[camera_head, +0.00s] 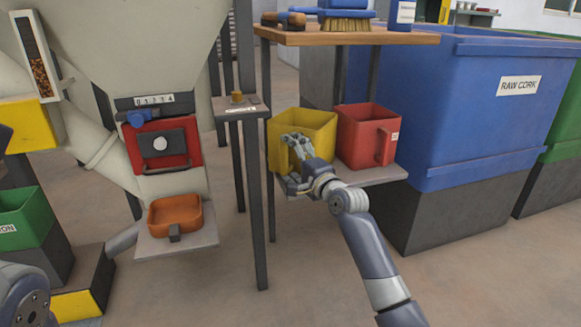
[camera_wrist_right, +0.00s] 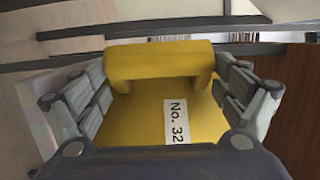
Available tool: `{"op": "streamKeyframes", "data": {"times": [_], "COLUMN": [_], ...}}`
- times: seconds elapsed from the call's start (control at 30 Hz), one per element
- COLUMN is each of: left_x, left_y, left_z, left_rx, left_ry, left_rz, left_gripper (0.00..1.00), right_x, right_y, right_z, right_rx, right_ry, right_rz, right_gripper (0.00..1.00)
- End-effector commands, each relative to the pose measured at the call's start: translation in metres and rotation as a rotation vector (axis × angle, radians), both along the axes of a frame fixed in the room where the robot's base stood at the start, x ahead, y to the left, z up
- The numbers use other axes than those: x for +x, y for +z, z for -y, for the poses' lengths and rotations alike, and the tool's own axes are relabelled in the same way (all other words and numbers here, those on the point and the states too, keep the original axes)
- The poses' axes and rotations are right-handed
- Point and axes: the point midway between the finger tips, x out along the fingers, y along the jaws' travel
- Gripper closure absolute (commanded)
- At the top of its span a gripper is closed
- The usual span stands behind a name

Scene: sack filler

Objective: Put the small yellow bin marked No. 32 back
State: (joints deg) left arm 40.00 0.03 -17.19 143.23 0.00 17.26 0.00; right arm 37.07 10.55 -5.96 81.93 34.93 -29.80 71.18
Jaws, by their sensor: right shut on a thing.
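The small yellow bin (camera_head: 312,125) stands upright at the left of a small grey shelf (camera_head: 385,174), beside a red bin (camera_head: 362,132). My right gripper (camera_head: 298,160) is at the near side of the yellow bin, shut on its handle. In the right wrist view, the yellow bin (camera_wrist_right: 150,115) fills the middle, with its handle (camera_wrist_right: 158,60) between the fingers and a white label (camera_wrist_right: 177,120) reading No. 32. The label is hidden in the head view. My left gripper is not in view; only part of my left arm shows at the lower left.
A wooden shelf (camera_head: 350,38) with brushes is above the bins, and a dark post (camera_head: 255,200) stands just left. A large blue RAW CORK bin (camera_head: 480,110) is at right. The filler's orange tray (camera_head: 172,222) is at left. Floor in front is clear.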

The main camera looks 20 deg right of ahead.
Motion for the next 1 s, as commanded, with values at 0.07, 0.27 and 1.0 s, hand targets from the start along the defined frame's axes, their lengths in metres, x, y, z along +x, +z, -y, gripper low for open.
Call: {"op": "streamKeyframes", "data": {"times": [0.07, 0.27, 1.0], "left_x": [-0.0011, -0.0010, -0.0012], "left_y": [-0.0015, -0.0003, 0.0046], "left_z": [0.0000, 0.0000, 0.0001], "left_rx": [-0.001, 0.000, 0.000], "left_ry": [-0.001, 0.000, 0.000], "left_rz": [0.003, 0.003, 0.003], "left_gripper": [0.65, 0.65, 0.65], "right_x": [0.0000, -0.0001, -0.0049], "right_y": [0.0005, 0.0016, 0.0012], "right_z": [0.0002, 0.0000, 0.0013], "right_rx": [-0.001, -0.001, 0.000], "right_ry": [-0.001, 0.000, 0.000], "right_rz": [0.005, 0.005, 0.001], "right_gripper": [0.52, 0.52, 0.00]}}
